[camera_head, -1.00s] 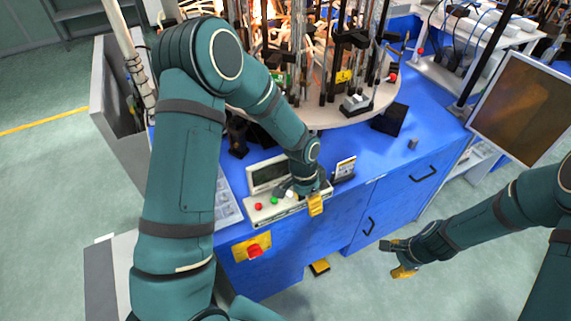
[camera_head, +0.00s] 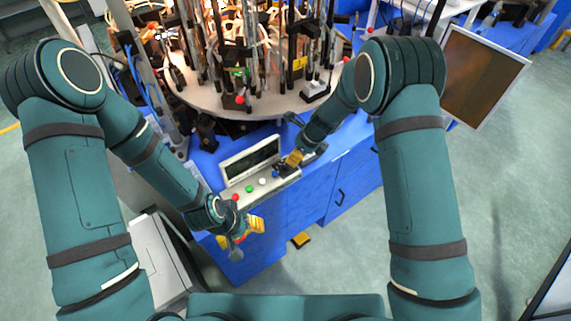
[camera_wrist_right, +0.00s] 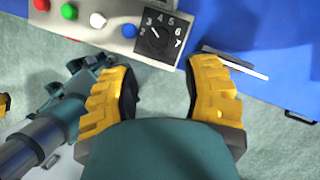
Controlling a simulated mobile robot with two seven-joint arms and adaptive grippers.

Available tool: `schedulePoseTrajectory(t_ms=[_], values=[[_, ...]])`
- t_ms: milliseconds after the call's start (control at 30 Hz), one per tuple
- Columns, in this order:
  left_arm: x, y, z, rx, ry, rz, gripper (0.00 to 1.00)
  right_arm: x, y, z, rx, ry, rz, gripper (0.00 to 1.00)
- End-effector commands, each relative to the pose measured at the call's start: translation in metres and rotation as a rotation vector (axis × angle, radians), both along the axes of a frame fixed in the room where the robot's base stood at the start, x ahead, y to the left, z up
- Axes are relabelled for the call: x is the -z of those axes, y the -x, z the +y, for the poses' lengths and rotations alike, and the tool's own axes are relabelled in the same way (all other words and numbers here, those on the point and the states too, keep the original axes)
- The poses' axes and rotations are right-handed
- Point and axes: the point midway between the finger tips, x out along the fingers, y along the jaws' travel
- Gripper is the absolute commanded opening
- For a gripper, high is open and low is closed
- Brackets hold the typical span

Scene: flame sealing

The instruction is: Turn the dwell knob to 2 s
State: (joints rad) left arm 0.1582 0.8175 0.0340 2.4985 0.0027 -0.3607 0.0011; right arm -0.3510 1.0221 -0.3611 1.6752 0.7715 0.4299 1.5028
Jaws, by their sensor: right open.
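The dwell knob (camera_wrist_right: 153,36) is a black dial with white numbers from 2 to 7 showing, at the right end of the control panel (camera_wrist_right: 108,38). Its white pointer line slants up-left, near the 2 and 3; I cannot tell exactly which. My right gripper (camera_wrist_right: 160,88) is open and empty. Its yellow fingers are apart, with the knob beyond the gap and clear of them. In the head view my right gripper (camera_head: 289,163) is over the panel's right end and partly hides the knob. My left gripper (camera_head: 242,232) is in front of the panel's left end; its opening is unclear.
Red (camera_wrist_right: 41,4), green (camera_wrist_right: 69,12), white (camera_wrist_right: 97,20) and blue (camera_wrist_right: 129,31) buttons line the panel left of the knob. A display (camera_head: 250,161) stands behind them. The round machine table (camera_head: 215,100) with many upright parts is further back.

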Motion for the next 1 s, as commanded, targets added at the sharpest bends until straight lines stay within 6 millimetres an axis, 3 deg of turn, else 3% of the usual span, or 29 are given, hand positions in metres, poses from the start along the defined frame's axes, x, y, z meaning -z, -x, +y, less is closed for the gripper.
schedulePoseTrajectory(t_ms=[200, 400, 600, 900, 1000], values=[[0.002, 0.0, 0.0, 0.001, 0.0, 0.0, 0.47, 0.041, -0.006, 0.015, -0.002, 0.0, 0.002, 0.47], [0.002, 0.0, 0.0, 0.001, 0.0, -0.001, 0.47, 0.067, -0.011, 0.025, -0.001, 0.001, 0.0, 0.47], [0.003, 0.0, 0.0, 0.001, 0.0, -0.001, 0.47, 0.079, -0.012, 0.03, -0.002, 0.0, -0.001, 0.47], [0.003, 0.0, 0.0, 0.001, 0.0, -0.001, 0.47, 0.079, -0.013, 0.03, -0.002, 0.0, -0.001, 0.5], [0.003, 0.0, 0.0, 0.001, 0.0, -0.001, 0.47, 0.079, -0.013, 0.03, -0.002, 0.0, -0.001, 0.15]])
